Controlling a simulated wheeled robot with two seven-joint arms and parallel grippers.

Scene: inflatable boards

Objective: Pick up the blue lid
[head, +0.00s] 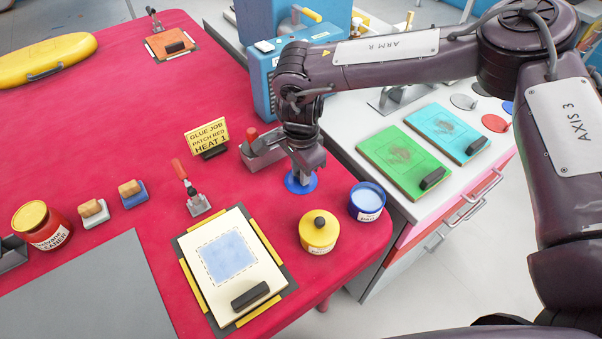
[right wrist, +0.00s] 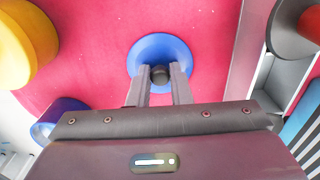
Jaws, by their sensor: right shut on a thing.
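The blue lid (head: 293,187) is a small round disc at the right part of the red table. In the right wrist view the blue lid (right wrist: 160,50) shows a dark knob at its centre. My right gripper (head: 302,176) points down over it, and its two fingers (right wrist: 160,75) are shut on the dark knob. Whether the lid touches the table is hard to tell. A blue pot (head: 367,203) with pale contents stands uncovered to its right, near the table edge. My left gripper is not in view.
A yellow pot (head: 319,233) with a dark-knobbed lid stands in front of the blue lid. A yellow sign (head: 207,137), a framed board (head: 232,260) and a red can (head: 41,225) stand farther left.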

